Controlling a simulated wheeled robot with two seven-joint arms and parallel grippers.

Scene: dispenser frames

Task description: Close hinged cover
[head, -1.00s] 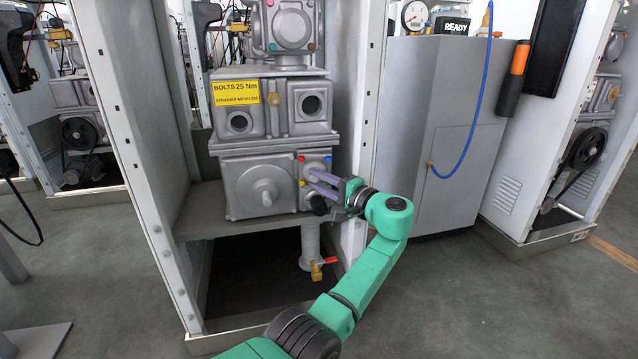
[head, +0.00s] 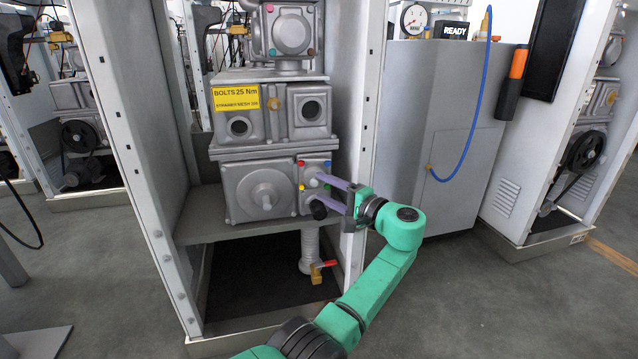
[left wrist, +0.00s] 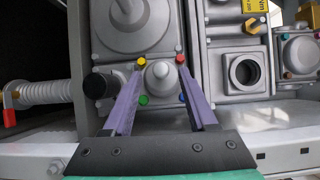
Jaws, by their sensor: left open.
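The grey machine unit (head: 262,188) has a large round front plate on its left and a smaller panel with coloured bolts (head: 315,166) on its right. In the left wrist view that panel has a small grey dome (left wrist: 161,82) at its middle. My left gripper (head: 318,187) is open and empty in front of this panel. In the left wrist view its purple fingers (left wrist: 159,72) lie either side of the dome, with a gap to each side. I cannot make out a hinged cover for certain. My right gripper is not in view.
A black knob (head: 319,209) sits below the panel, close to the fingers. The white cabinet post (head: 358,120) stands just right of the unit. A grey pipe with a red-handled valve (head: 318,268) hangs below. A grey cabinet (head: 425,140) stands at right.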

